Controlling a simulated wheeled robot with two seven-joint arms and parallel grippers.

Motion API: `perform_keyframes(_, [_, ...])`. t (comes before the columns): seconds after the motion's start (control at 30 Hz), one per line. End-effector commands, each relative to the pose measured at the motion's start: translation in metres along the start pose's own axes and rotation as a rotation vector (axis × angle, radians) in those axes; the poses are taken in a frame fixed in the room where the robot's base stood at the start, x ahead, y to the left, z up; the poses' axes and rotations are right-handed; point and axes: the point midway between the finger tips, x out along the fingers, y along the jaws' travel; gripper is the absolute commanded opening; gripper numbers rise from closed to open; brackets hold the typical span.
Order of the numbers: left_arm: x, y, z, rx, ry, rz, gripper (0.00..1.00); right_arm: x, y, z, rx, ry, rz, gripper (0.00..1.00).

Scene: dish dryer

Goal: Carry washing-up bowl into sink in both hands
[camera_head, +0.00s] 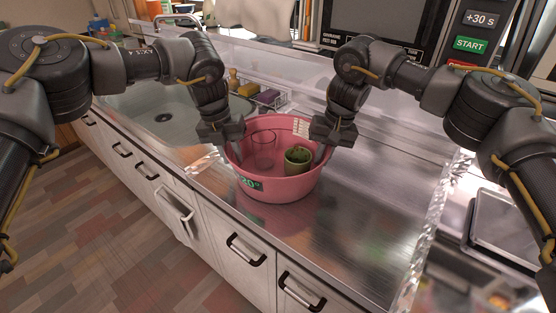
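The pink washing-up bowl (278,190) is upright on or just above the metal worktop, right of the sink; I cannot tell if it touches. It holds a clear glass (264,148), a green cup (296,165) and a white slotted item (300,127). My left gripper (238,157) is at the bowl's left rim and my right gripper (320,153) at its right rim, with fingers reaching inside the wall. The outer fingers are mostly hidden, so their closure is unclear. The sink (185,122) is to the left, its basin partly behind my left arm.
The worktop (365,225) in front and right of the bowl is clear. White drawers (225,245) run below its front edge. A grey scale-like plate (508,230) lies at right.

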Motion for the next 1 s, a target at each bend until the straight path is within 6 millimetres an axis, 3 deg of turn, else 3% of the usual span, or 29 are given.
perform_keyframes(0.03, [0.000,0.000,0.000,0.000,0.000,0.000,0.15,0.000,0.000,0.000,0.000,0.000,0.000,0.00])
perform_keyframes(0.17, [0.000,0.000,0.000,0.000,0.000,0.000,0.00,0.000,0.000,0.000,0.000,0.000,0.000,0.00])
perform_keyframes(0.57, [-0.006,-0.001,0.000,0.000,-0.001,0.001,0.00,-0.006,-0.002,0.000,0.000,0.001,-0.001,0.00])
perform_keyframes(1.0, [-0.046,-0.008,0.000,0.000,-0.001,0.002,0.00,-0.047,-0.010,0.000,0.000,0.001,-0.002,0.00])
